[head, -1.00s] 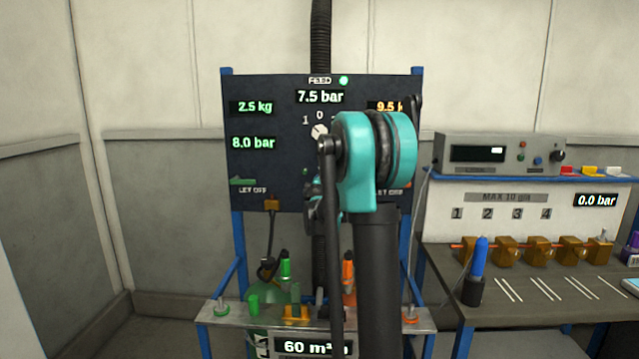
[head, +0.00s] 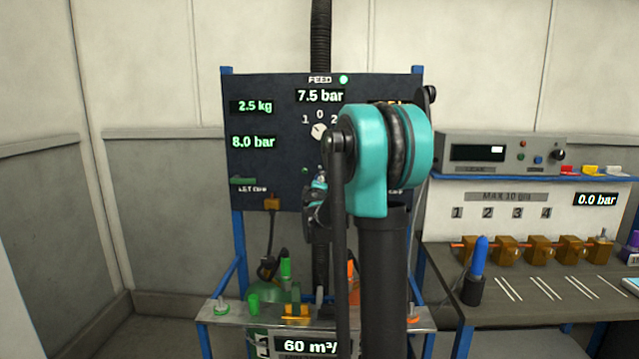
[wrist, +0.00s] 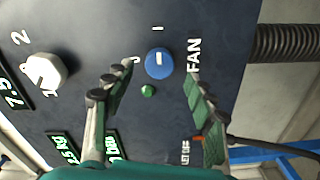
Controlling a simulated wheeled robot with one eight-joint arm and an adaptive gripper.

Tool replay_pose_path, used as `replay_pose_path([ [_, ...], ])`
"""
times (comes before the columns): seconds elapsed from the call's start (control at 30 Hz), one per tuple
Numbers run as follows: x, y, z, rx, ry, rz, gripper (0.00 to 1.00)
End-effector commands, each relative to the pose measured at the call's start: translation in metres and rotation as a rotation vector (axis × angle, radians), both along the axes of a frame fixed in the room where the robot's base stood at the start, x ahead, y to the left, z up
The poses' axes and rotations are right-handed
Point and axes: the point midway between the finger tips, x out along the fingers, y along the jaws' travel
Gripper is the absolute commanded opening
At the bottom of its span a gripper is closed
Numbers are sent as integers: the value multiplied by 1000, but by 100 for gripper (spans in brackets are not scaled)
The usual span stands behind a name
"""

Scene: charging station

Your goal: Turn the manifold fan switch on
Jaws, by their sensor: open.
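The fan switch is a round blue knob (wrist: 159,63) with a pale mark, beside the white word FAN on the dark panel. It shows in the wrist view; in the head view my arm hides it. My gripper (wrist: 160,74) is open and empty. Its two green-padded fingers stand on either side of the knob in the picture, and I cannot tell if they touch it. A mark "I" is near the knob, and another mark is partly hidden by the left finger. A small green lamp (wrist: 148,90) sits between the fingers. In the head view my gripper (head: 318,195) is partly hidden.
A white selector knob (wrist: 45,73) is left of the fingers in the wrist view. A ribbed black hose (head: 320,35) runs up behind the panel (head: 260,175). A metal shelf (head: 235,318) with bottles is below. A bench (head: 510,285) with brass blocks is right.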

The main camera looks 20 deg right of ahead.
Motion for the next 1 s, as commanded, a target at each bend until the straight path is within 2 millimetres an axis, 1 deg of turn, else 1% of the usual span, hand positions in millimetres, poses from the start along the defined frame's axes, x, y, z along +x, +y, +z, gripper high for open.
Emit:
replay_pose_path([
  [0.03,-12,4,0,0,0,1,56],
  [0.1,-25,8,0,0,0,1,56],
  [0.2,-42,14,0,0,0,1,56],
  [0.33,-58,19,0,0,0,1,56],
  [0.5,-69,22,0,0,0,0,56],
  [0.87,-71,22,-1,2,0,-2,56],
  [0.97,-80,17,-5,37,3,-24,56],
  [1.0,-88,12,-9,66,6,-46,56],
])
